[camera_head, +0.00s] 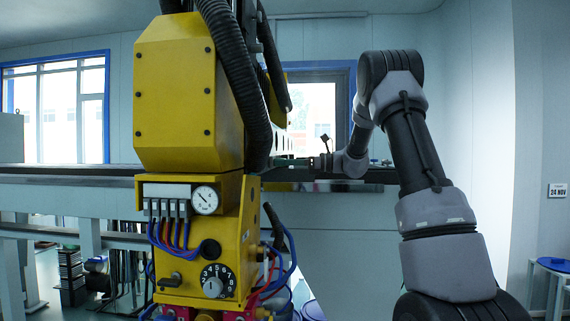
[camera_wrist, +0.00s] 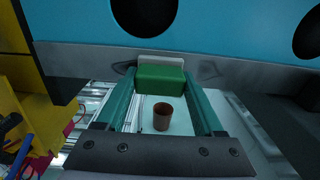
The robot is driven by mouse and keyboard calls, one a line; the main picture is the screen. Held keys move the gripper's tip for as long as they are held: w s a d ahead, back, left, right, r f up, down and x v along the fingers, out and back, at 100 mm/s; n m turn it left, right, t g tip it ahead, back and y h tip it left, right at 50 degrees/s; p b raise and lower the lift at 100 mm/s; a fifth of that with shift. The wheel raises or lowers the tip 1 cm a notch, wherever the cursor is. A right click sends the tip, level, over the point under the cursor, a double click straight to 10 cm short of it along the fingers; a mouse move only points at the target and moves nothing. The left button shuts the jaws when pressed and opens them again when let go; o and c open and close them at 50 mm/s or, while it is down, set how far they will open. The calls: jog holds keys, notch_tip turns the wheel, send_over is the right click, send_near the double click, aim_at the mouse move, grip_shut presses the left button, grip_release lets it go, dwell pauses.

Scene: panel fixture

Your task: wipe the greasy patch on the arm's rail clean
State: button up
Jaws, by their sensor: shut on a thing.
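My gripper (camera_wrist: 160,88) is shut on a green block (camera_wrist: 160,79) with a pale pad (camera_wrist: 160,58) on its far face. The pad is at a grey rail (camera_wrist: 265,75) below a blue surface in the wrist view; I cannot tell whether it presses on it. Darker angular marks (camera_wrist: 208,70) show on the rail on both sides of the block. I cannot tell whether they are grease, and the block hides the rail between them. In the head view my gripper (camera_head: 290,162) reaches left beside the yellow machine (camera_head: 190,95); the block is not clear there.
A brown cup (camera_wrist: 163,116) stands below the fingers. Round dark holes (camera_wrist: 144,10) are in the blue surface.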

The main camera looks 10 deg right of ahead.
jog(key=s+a, duration=0.2)
jog(key=s, duration=0.5)
jog(key=shift+a, duration=0.15)
dwell(0.5)
jog(key=v, duration=0.6)
dwell(0.5)
jog(key=shift+w, duration=0.1)
jog(key=v, duration=0.3)
dwell(0.3)
dwell(0.4)
jog(key=x, duration=0.7)
